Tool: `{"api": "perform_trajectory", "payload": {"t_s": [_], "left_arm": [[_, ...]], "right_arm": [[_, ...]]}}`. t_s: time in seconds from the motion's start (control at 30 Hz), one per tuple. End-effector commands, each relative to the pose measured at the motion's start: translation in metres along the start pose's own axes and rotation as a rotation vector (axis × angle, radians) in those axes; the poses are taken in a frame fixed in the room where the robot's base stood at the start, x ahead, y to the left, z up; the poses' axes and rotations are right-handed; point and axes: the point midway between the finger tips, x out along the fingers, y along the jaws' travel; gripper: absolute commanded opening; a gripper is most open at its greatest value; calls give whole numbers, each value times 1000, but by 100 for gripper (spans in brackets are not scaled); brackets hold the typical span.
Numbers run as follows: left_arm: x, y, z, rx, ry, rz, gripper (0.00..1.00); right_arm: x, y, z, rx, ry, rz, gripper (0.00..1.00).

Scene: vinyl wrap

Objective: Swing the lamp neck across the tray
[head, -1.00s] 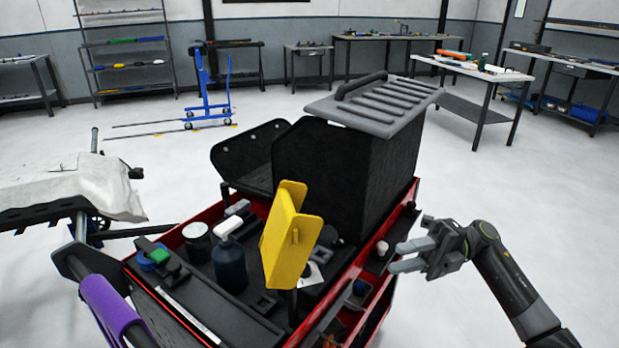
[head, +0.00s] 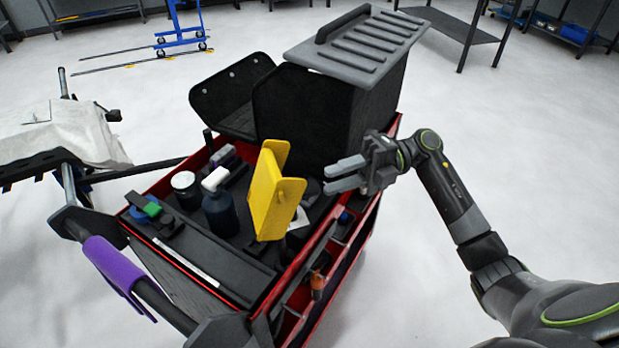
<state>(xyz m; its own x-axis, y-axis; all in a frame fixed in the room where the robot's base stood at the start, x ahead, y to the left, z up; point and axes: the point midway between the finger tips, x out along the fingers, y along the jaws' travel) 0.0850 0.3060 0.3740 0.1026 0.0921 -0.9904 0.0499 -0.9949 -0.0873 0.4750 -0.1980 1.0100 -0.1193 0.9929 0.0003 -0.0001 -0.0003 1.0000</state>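A yellow lamp head (head: 272,200), a tilted panel with side flaps, stands over the front part of the tray (head: 163,180) of a red-edged cart. Its neck is mostly hidden behind and below it. My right gripper (head: 327,178) reaches in from the right, over the cart's right side. Its two grey fingers point left toward the lamp head, with a gap between them and nothing held. A short gap shows between the fingertips and the yellow panel in this view. My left gripper is not in view.
A black bin with a grey ribbed lid (head: 355,45) rises behind. A purple-wrapped handle (head: 112,268) is at lower left. Open floor lies right.

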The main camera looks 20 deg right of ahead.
Motion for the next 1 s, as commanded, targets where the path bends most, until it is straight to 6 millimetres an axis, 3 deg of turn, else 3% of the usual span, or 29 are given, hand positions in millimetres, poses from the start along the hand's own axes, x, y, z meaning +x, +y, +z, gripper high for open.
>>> {"api": "perform_trajectory", "payload": {"t_s": [0.1,0.3,0.77,1.0], "left_arm": [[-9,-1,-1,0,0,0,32],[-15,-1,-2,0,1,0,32],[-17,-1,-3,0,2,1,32],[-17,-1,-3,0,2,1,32]], "right_arm": [[24,3,0,0,3,4,31],[49,2,0,0,2,2,31],[59,0,0,0,0,-1,31],[59,0,0,0,0,-1,1]]}}
